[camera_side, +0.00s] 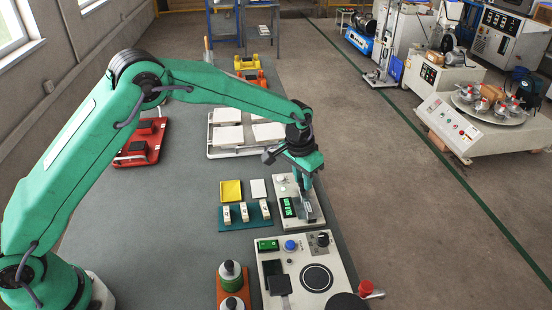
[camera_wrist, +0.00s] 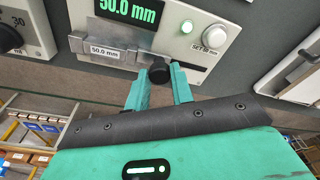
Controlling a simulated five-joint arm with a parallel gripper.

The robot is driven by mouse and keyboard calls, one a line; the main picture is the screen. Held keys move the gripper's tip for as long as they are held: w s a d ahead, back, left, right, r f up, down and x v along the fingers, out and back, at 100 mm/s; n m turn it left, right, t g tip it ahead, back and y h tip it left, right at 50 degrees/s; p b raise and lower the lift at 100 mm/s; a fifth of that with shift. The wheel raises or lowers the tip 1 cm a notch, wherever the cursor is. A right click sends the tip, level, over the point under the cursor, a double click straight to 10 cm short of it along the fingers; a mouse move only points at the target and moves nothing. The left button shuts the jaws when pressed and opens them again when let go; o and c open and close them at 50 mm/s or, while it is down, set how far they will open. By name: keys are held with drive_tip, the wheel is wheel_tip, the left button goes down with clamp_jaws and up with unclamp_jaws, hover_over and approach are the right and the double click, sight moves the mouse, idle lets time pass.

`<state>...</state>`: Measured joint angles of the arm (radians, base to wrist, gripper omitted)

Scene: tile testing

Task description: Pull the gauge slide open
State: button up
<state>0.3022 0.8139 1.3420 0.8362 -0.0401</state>
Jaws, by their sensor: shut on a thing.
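The gauge is a pale box (camera_side: 281,187) on the bench in the side view; its face (camera_wrist: 172,45) fills the top of the wrist view. Its green display (camera_wrist: 130,9) reads 50.0 mm. A silver metal slide (camera_wrist: 130,33) runs along its face, and a metal block labelled 50.0 mm (camera_wrist: 103,50) sits at the slide's left part. A black knob (camera_wrist: 159,71) stands at the slide's right end. My gripper (camera_wrist: 160,82) is shut on the knob, one green finger on each side. In the side view my gripper (camera_side: 308,196) hides part of the slide.
A teal rack (camera_side: 233,222) with three white blocks stands left of the gauge, with a yellow tray (camera_side: 231,191) and white tile (camera_side: 258,188) behind. A control panel box (camera_side: 335,270) stands in front. A rack of white tiles (camera_side: 227,137) lies farther back.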

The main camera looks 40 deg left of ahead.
drive_tip(key=shift+w+a, duration=0.1)
drive_tip(key=shift+a, duration=0.05)
drive_tip(key=shift+w+a, duration=0.35)
drive_tip(key=shift+w, duration=0.05)
drive_tip(key=shift+w+a+r, duration=0.1)
drive_tip(key=shift+w+a, duration=0.05)
idle(0.5)
drive_tip(key=shift+w+a, duration=0.45)
drive_tip(key=shift+w, duration=0.05)
drive_tip(key=o, duration=0.8)
